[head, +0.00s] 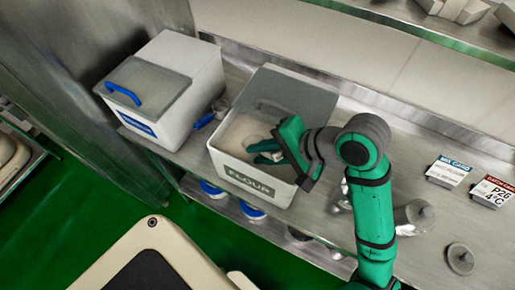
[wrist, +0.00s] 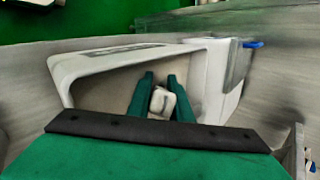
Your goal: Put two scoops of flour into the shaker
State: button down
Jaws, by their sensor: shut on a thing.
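The flour bin (head: 222,165), a white box labelled FLOUR, stands on the steel shelf with its grey lid raised at the back. Pale flour (head: 243,132) shows inside. My gripper (head: 262,152) reaches down into the bin from the right. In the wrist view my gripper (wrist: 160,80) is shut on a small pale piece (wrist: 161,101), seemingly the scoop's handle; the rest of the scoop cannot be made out. A metal cup-like vessel (head: 413,216), possibly the shaker, lies or stands right of my arm. A round metal lid-like piece (head: 460,258) is near it.
A second white bin (head: 185,95) with a blue-handled lid stands left of the flour bin. A small metal item with blue (head: 205,121) sits between them. Two label cards (head: 448,171) stand at the right. Round containers (head: 250,209) show below the shelf.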

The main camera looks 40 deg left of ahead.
aim_at(265, 153)
jog(key=shift+s+d+r+n+y, duration=0.1)
jog(key=shift+d+r+n+y, duration=0.1)
jog(key=shift+d+y, duration=0.3)
jog(key=shift+s+d+r+n+y, duration=0.1)
jog(key=shift+d+r+y, duration=0.1)
jog(key=shift+y, duration=0.5)
jog(key=shift+d+r, duration=0.15)
jog(key=shift+r, duration=0.75)
jog(key=shift+t+y, duration=0.3)
jog(key=shift+y, duration=0.4)
jog(key=shift+s+d+r, duration=0.1)
jog(key=shift+d+r, duration=0.05)
jog(key=shift+r, duration=1.2)
jog(key=shift+w+d+r, duration=0.1)
jog(key=shift+d+r, duration=0.1)
jog(key=shift+r, duration=1.1)
jog(key=shift+s+d+r, duration=0.1)
jog(key=shift+d+r, duration=0.05)
jog(key=shift+r, duration=1.2)
jog(key=shift+s+r, duration=0.15)
jog(key=shift+r, duration=0.15)
